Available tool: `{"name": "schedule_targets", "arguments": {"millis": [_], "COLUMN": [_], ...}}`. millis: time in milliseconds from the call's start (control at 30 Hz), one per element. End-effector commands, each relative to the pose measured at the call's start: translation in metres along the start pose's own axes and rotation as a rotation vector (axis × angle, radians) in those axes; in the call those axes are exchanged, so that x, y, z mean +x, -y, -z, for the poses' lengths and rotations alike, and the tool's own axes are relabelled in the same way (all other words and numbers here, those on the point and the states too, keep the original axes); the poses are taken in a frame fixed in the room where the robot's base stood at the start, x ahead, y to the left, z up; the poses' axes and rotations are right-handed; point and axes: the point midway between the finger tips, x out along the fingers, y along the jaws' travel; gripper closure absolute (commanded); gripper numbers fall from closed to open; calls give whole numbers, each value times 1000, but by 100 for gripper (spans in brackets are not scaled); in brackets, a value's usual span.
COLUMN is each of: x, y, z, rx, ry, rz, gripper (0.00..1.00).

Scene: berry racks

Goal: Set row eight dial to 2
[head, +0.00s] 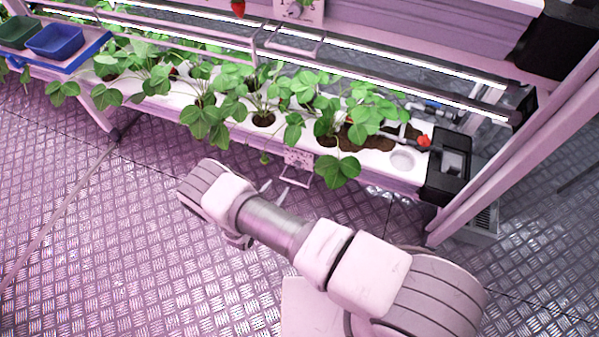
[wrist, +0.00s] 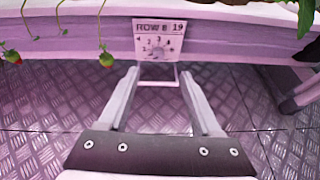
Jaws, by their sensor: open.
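The row dial panel (wrist: 160,40) is a small pale plate on the rack's front edge, in the upper middle of the wrist view. Its label looks like "ROW 8" with "19" beside it. The dial (wrist: 159,52) has small numbers around it; its setting is too small to read. A thin metal bar loop hangs below the plate. In the head view the panel (head: 298,159) sits under the planted trough. My gripper (wrist: 160,78) is open and empty, its fingers spread below and in front of the dial, apparently not touching it. In the head view my gripper (head: 274,189) is partly hidden by my wrist.
Strawberry plants (head: 265,95) overhang the white trough (head: 375,160), with leaves near the panel. Small berries (wrist: 106,60) hang at the left of the wrist view. A blue bin (head: 54,40) stands far left. A rack post (head: 510,130) rises at right. The metal floor is clear.

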Motion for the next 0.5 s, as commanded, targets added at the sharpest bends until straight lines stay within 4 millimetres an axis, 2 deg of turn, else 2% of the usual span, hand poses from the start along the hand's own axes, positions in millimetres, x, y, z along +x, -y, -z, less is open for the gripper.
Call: {"name": "schedule_targets", "arguments": {"millis": [33,100,267,367,500], "x": [2,1,9,23,52], "y": [2,4,4,4,3], "z": [15,25,30,31,32], "rx": [-24,-43,-54,-53,-50], "ry": [0,-1,-1,-2,-1], "rz": [-19,-37,-47,-44,-42], "gripper": [35,35,35,35,35]}}
